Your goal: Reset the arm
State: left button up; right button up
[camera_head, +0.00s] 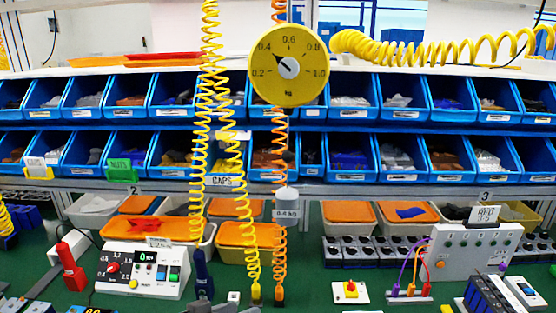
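A white control box (142,270) stands on the green bench at the lower left. Its sloped face carries a red rotary knob (114,268) with a printed scale around it. Beside the knob are a small green-lit display (144,256) and several coloured buttons. I cannot make out the exact pointer direction of the knob. Neither of my grippers can be made out in this view. Dark grey shapes (212,307) are cut off by the bottom edge, and I cannot tell what they are.
A yellow dial gauge (289,66) hangs at the upper middle among yellow and orange coiled hoses. Blue bins fill two shelves behind. A red-handled tool (70,266) stands left of the box and a dark blue one (203,275) right. A grey panel (474,250) stands at right.

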pick_arm(q)
jog(key=s+f+n+g+y, duration=0.2)
jog(key=s+f+n, duration=0.15)
jog(key=f, duration=0.75)
jog(key=s+f+n+g+y, duration=0.15)
jog(key=s+f, duration=0.25)
jog(key=f, duration=0.7)
jog(key=s+a+f+g+y, duration=0.1)
jog(key=s+f+g, duration=0.2)
jog(key=s+f, duration=0.2)
jog(key=s+f+g+y, duration=0.2)
jog(key=s+f, duration=0.3)
jog(key=s, duration=0.5)
jog(key=shift+s+a+g, duration=0.25)
jog(key=shift+a+g, duration=0.1)
jog(key=shift+g, duration=0.2)
jog(key=shift+f, duration=0.1)
jog(key=shift+s, duration=0.1)
jog(key=shift+c, duration=0.4)
